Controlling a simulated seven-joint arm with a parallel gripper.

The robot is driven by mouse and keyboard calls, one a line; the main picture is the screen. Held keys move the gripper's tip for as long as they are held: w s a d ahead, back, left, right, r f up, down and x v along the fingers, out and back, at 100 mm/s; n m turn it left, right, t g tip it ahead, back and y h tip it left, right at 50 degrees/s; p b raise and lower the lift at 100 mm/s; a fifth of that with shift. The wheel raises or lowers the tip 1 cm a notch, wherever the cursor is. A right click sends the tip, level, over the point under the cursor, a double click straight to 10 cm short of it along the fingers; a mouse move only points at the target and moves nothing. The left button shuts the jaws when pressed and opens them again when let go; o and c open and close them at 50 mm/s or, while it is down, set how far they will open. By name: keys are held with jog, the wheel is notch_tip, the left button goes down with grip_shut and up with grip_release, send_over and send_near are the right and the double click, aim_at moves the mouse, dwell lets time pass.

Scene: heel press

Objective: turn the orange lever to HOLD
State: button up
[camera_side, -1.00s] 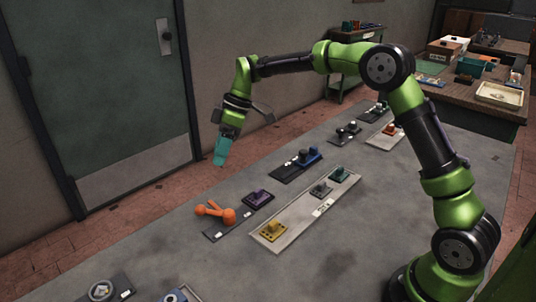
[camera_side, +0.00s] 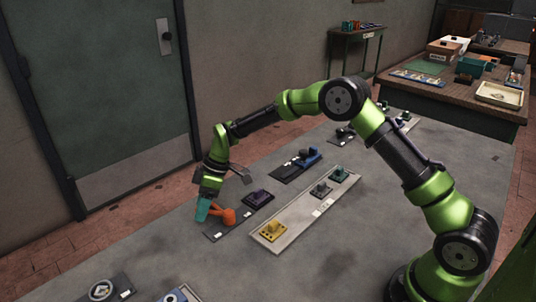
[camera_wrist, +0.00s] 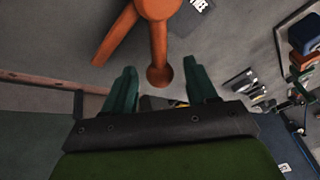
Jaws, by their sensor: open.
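The orange lever (camera_side: 228,215) sits on a dark plate (camera_side: 216,235) near the left edge of the grey table. In the wrist view the lever (camera_wrist: 158,40) shows a round hub at the top, a straight arm with a knobbed end toward me, and a second arm slanting to the lower left. My gripper (camera_side: 203,211) is low over the table at the lever's left, teal fingers down. In the wrist view its open fingers (camera_wrist: 160,68) lie on either side of the knobbed end; I cannot tell if they touch it. No HOLD marking is legible.
A purple-knobbed block (camera_side: 257,198) stands just behind the lever, and a blue one (camera_side: 308,156) farther back. A pale tray (camera_side: 300,219) with yellow, grey and green parts lies to the right. The table's front middle is clear.

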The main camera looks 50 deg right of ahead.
aim_at(215, 205)
grip_shut()
dwell(0.4)
jog(key=d+m+t, duration=0.1)
jog(key=m, duration=0.1)
jog(key=w+d+m, duration=0.1)
jog(key=m, duration=0.1)
jog(key=shift+d+m+t+h, duration=0.25)
jog(key=shift+m+t+h, duration=0.05)
jog(key=shift+t+h, duration=0.1)
jog(key=d+m, duration=0.1)
jog(key=d+m+t+h, duration=0.1)
jog(key=m, duration=0.1)
jog(key=shift+w+m, duration=0.1)
jog(key=shift+m, duration=0.2)
jog(key=m, duration=0.1)
jog(key=d+m+h, duration=0.1)
jog(key=d+m, duration=0.1)
jog(key=shift+s+m+t+h, duration=0.25)
jog(key=shift+m+t+h, duration=0.05)
jog(key=shift+t, duration=0.1)
jog(key=shift+s+d+m+h, duration=0.35)
jog(key=shift+d+m+h, duration=0.15)
jog(key=shift+m, duration=0.55)
jog(key=shift+s+d+m+h, duration=0.35)
jog(key=shift+d+m, duration=0.25)
jog(key=shift+m, duration=0.45)
